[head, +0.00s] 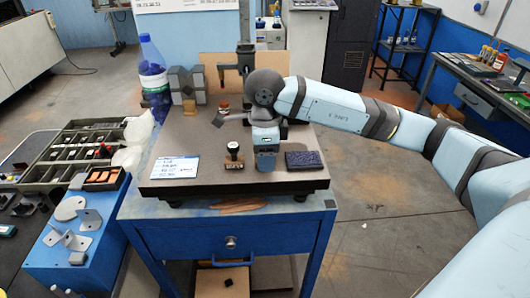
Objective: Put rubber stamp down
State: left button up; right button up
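The rubber stamp (234,157), with a brown knob handle and a dark base, stands upright on the dark bench plate (207,135), right of a white card. My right arm reaches in from the right, and its wrist is bent down over the middle of the plate. My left gripper is out of view.
A dark ink pad (303,160) lies on the plate's right front. The white card (175,167) lies at front left. A purple-blue bottle (153,75) and grey blocks (187,84) stand at the back left. A divided tray (75,150) is at the left.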

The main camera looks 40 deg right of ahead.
jog(key=shift+r, duration=0.25)
notch_tip(320, 180, up, 11)
jog(key=shift+f, duration=0.15)
jog(key=shift+r, duration=0.65)
